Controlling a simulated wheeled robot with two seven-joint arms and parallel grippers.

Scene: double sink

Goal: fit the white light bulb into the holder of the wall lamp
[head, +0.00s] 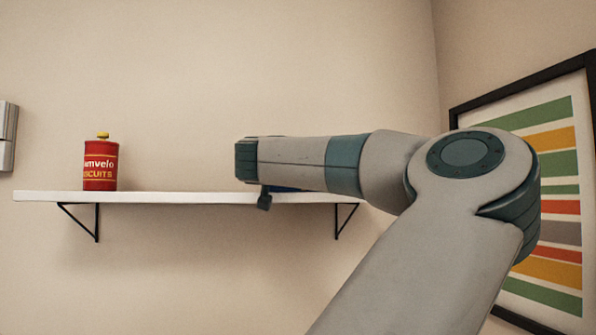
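Neither the white light bulb nor the wall lamp with its holder can be made out in the head view. My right arm comes in from the lower right, bends at a large joint and reaches left in front of the shelf. Its far end, with a small dark part of what looks like my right gripper (264,198), is just in front of the shelf edge. The rest of that gripper is hidden, so I cannot see whether it is open or holds anything. My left gripper is out of view.
A striped framed picture (552,222) hangs at right. A pale fixture (7,137) is cut off at left.

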